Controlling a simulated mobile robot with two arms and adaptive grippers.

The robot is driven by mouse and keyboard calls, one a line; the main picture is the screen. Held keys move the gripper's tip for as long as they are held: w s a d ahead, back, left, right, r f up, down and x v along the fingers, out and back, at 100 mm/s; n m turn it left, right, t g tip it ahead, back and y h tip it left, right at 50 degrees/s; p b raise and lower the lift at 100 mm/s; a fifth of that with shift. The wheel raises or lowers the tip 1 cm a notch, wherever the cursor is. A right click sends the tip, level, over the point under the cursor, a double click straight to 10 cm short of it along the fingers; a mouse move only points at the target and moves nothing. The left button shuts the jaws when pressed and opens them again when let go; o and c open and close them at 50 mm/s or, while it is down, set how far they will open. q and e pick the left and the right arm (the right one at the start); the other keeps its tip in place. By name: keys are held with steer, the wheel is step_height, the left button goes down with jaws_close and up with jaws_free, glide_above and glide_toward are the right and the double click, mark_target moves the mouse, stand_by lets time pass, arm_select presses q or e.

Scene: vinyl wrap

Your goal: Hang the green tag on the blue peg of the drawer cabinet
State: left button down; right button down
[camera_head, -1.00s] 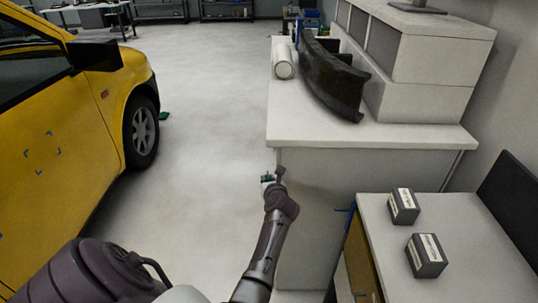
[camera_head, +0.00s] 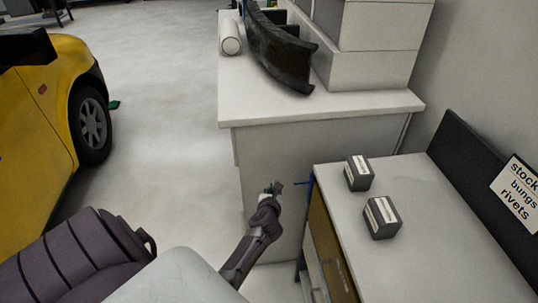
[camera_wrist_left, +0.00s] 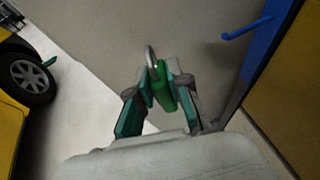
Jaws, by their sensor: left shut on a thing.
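The green tag (camera_wrist_left: 162,90) is between the fingers of my left gripper (camera_wrist_left: 163,82), with a metal ring (camera_wrist_left: 151,57) standing up from it. In the head view my left gripper (camera_head: 273,188) is small and the tag is hard to make out. The blue peg (camera_head: 301,183) sticks out from the blue edge of the drawer cabinet (camera_head: 338,245), just right of the gripper. In the left wrist view the peg (camera_wrist_left: 247,28) is at upper right, apart from the tag and ring. My right gripper is not in view.
Two small dark boxes (camera_head: 359,173) (camera_head: 382,218) stand on the cabinet top. A white bench (camera_head: 330,108) behind holds a white roll (camera_head: 230,38) and a black curved part (camera_head: 277,50). A yellow car (camera_head: 40,125) is at left. The floor between is clear.

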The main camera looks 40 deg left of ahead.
arm_select(q)
steer(key=w+d+f+b, duration=0.1)
steer(key=w+d+b, duration=0.5)
steer(key=w, duration=0.1)
steer(key=shift+f, duration=0.2)
stand_by(0.8)
steer(key=shift+a, duration=0.1)
stand_by(0.4)
steer(key=c, duration=1)
jaws_free()
steer(key=shift+s, duration=0.1)
